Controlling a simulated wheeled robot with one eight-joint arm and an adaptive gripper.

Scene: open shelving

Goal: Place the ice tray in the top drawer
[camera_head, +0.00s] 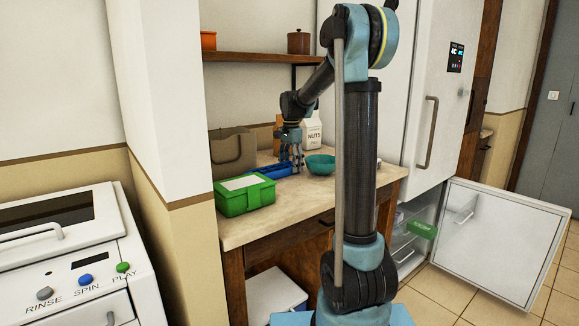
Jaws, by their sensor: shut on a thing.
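The blue ice tray (270,171) is on the counter between the green box and the teal bowl. My gripper (292,166) is at its right end with fingers pointing down, shut on it. The fingers are small in view, and whether the tray is lifted off the counter cannot be told. The lower freezer compartment is open, its white door (503,236) swung out to the right. Inside, drawers (405,253) show partly behind my arm. A green item (422,229) shows at the upper part of them.
A green box (244,194), a teal bowl (320,165), a nuts carton (312,131) and a brown bag (232,152) crowd the counter (235,232). A shelf (255,57) hangs above. A washer (65,250) stands at left. Tiled floor (440,305) is clear before the freezer.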

